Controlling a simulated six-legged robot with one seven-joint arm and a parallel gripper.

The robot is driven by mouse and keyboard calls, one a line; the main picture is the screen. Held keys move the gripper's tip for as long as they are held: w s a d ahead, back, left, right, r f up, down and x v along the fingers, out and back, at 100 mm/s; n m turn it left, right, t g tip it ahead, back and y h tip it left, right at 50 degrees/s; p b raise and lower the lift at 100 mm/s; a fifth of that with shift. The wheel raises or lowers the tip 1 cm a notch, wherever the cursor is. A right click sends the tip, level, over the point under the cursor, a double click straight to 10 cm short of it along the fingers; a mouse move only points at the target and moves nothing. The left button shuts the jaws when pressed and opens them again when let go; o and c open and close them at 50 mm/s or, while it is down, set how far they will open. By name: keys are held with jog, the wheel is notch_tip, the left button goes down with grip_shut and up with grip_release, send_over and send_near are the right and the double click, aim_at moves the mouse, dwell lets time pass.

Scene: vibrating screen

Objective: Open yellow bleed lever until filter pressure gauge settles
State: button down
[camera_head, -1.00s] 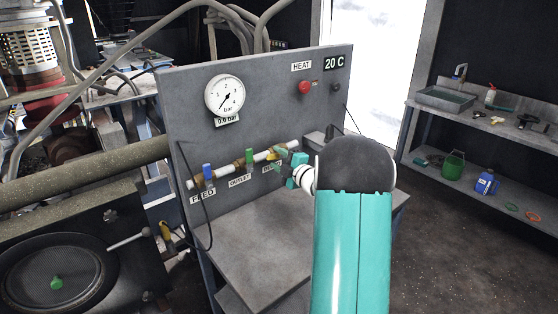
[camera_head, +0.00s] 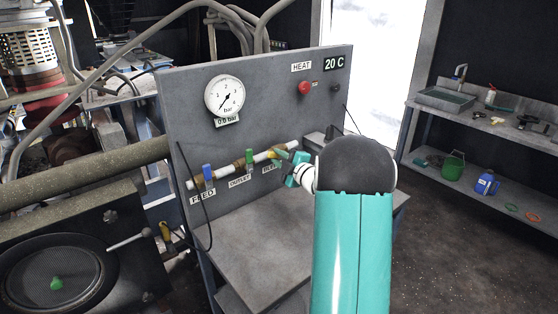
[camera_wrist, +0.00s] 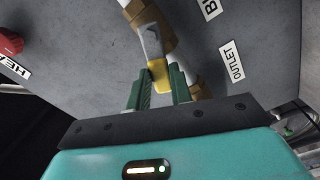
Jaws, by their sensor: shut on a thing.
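The yellow bleed lever (camera_wrist: 159,76) is between the two green fingers of my gripper (camera_wrist: 160,90) in the wrist view, and the fingers are shut on it. In the head view my gripper (camera_head: 283,156) is at the right end of the panel's pipe and largely covers the lever. The pressure gauge (camera_head: 224,95) is a round white dial on the panel; its readout (camera_head: 227,120) shows 0.0 bar. The blue feed lever (camera_head: 207,172) and green outlet lever (camera_head: 250,158) stand upright to the left.
The grey panel (camera_head: 180,105) stands close behind the pipe, with a red heat knob (camera_head: 305,87) and a 20 C display (camera_head: 334,63). A black cable hangs at its left. A bare grey shelf (camera_head: 245,245) lies below. Open floor (camera_head: 450,260) is at right.

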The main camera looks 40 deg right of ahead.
jog(key=shift+d+r+m, duration=0.45)
jog(key=shift+d+m, duration=0.25)
jog(key=shift+m, duration=1.55)
jog(key=shift+d+r+m, duration=0.4)
jog(key=shift+d+m, duration=0.25)
jog(key=shift+m, duration=1.55)
jog(key=shift+d+r+m, duration=0.45)
jog(key=shift+d+m, duration=0.25)
jog(key=shift+m, duration=1.55)
jog(key=c, duration=1.2)
grip_release()
jog(key=shift+c, duration=0.2)
jog(key=s, duration=1.3)
jog(key=shift+s+d, duration=0.25)
jog(key=shift+s, duration=0.1)
